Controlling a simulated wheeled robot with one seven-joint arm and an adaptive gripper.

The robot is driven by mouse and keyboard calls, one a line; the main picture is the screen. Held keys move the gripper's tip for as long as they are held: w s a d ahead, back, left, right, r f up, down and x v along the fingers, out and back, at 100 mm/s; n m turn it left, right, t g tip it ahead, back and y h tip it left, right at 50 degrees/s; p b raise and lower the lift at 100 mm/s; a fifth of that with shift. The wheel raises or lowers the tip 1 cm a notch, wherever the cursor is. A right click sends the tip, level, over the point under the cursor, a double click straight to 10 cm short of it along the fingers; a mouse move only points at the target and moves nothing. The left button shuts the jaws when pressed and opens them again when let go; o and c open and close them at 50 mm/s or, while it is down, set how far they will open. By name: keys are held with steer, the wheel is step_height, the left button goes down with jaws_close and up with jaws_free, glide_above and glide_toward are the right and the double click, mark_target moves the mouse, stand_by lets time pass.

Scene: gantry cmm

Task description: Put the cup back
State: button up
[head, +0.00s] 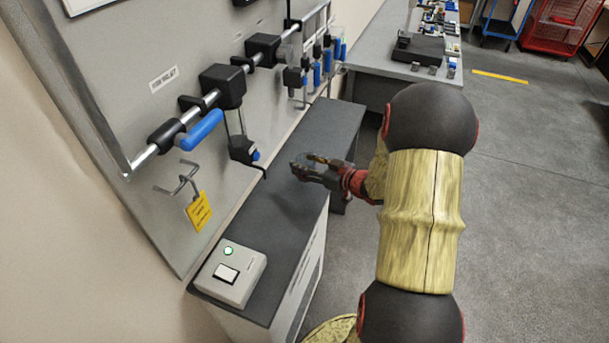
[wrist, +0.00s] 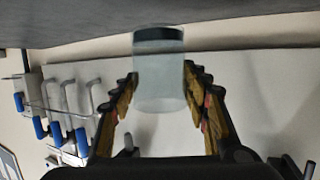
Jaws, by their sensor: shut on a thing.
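The cup (wrist: 160,85) is a clear, see-through cylinder with a dark band at one end. In the wrist view it sits between the two fingers of my gripper (wrist: 160,100), which is shut on it. The dark-banded end points toward the grey surface at the top of that picture. In the head view my gripper (head: 310,166) is over the dark bench top (head: 290,205), to the right of the wall board. There the cup shows only as a faint clear shape (head: 301,160) at the fingertips. I cannot tell its gap to the bench.
The wall board (head: 130,90) carries a metal rail with black clamps (head: 222,85), a blue handle (head: 202,130) and several blue-handled tools (head: 318,70). A hanging black fixture (head: 243,150) juts out left of my gripper. A grey switch box (head: 230,273) occupies the bench's near end.

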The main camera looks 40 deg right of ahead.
steer(key=shift+w+d+f, duration=0.1)
steer(key=shift+w+f, duration=0.25)
steer(key=shift+f, duration=0.05)
steer(key=shift+w+d+f+b, duration=0.1)
steer(key=shift+w+f+b, duration=0.1)
steer(key=shift+f+b, duration=1.25)
steer(key=shift+f+p, duration=0.3)
steer(key=shift+f, duration=0.1)
steer(key=o, duration=1.2)
steer(key=shift+c, duration=0.2)
